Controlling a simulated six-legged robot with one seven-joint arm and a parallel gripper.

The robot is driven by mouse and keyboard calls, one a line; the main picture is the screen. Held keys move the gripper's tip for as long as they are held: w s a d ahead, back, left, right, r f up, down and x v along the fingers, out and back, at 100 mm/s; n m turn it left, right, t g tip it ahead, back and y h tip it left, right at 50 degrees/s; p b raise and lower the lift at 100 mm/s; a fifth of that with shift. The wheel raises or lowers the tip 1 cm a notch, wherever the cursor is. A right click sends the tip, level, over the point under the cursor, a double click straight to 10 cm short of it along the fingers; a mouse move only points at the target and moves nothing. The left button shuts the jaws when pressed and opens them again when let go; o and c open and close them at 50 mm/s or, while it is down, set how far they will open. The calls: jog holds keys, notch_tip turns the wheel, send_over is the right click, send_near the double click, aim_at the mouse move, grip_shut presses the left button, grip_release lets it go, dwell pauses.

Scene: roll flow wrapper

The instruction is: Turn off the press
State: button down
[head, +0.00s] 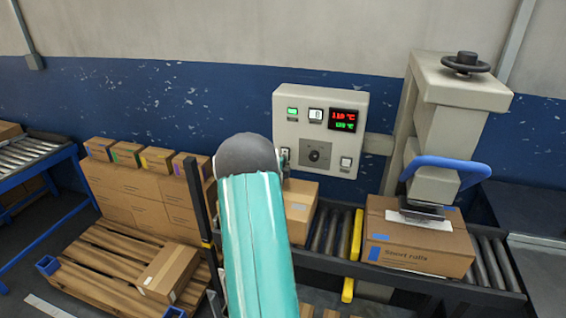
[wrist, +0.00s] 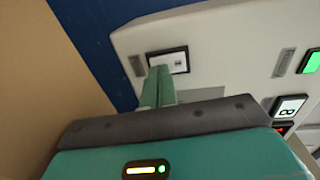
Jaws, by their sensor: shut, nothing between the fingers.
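The press's grey control panel (head: 326,96) is on the wall side, with a lit green indicator (head: 292,111), a display (head: 344,121) with red and green readings, and a dark round knob (head: 318,154). A white switch in a black frame (wrist: 168,60) is at the panel's lower left. Another white switch (head: 346,163) is at the lower right. My gripper (wrist: 158,82) is shut and empty, its teal fingertips at the lower-left switch's edge; I cannot tell if they touch. In the head view my arm mostly hides the gripper (head: 286,160).
The press column (head: 444,112) with a handwheel stands right of the panel. Its head is over a labelled box (head: 417,238) on the roller conveyor (head: 330,232). Another box (head: 301,208) is below the panel. A wooden pallet (head: 105,268) with stacked boxes is at left.

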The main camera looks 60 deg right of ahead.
jog(key=shift+d, duration=0.15)
dwell(0.3)
jog(key=a, duration=0.4)
jog(key=s+a+r, duration=0.1)
jog(key=a, duration=0.4)
jog(key=s+a, duration=0.1)
jog(key=a, duration=0.3)
jog(key=shift+a+r, duration=0.25)
jog(key=shift+a, duration=0.05)
